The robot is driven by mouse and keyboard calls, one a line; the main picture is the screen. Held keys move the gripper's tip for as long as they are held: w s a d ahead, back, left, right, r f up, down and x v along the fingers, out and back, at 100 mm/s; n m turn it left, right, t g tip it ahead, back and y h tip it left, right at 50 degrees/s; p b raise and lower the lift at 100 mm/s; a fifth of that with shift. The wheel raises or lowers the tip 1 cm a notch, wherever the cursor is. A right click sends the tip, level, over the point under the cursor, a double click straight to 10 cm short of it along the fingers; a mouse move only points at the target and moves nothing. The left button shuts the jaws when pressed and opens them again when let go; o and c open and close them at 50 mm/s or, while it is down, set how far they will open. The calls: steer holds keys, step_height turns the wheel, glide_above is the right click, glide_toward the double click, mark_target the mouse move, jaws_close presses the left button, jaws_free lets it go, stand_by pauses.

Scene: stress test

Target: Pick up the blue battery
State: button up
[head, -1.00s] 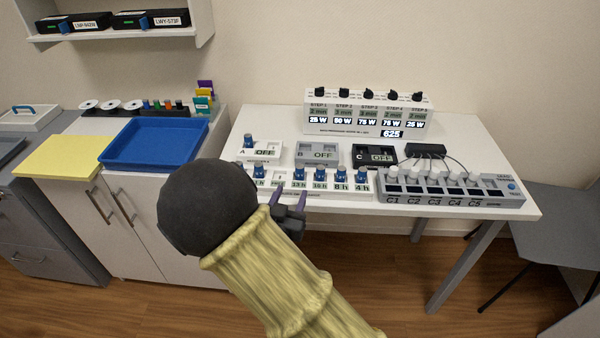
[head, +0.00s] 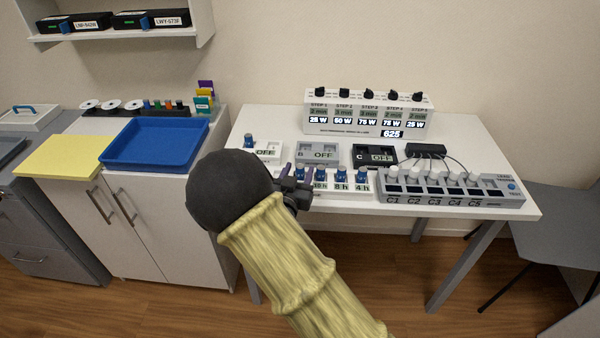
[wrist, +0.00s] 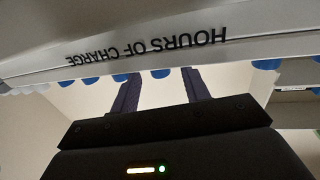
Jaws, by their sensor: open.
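Several blue batteries stand upright in the white charge rack (head: 352,193) along the table's front edge, such as the one at its right end (head: 363,176). Another blue battery (head: 248,141) stands at unit A. My gripper (head: 292,171) is open, at the front of the rack by the batteries; my arm hides the rack's left part. I cannot tell whether a finger touches one.
Grey unit B (head: 318,153) and black unit C (head: 375,155) stand behind the rack. A grey cell holder (head: 450,199) is at the right, with a black wired box (head: 425,150) behind it. A blue tray (head: 155,145) lies on the left cabinet.

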steer(key=x, duration=0.2)
steer(key=shift+w, duration=0.35)
steer(key=shift+c, duration=0.3)
jaws_close()
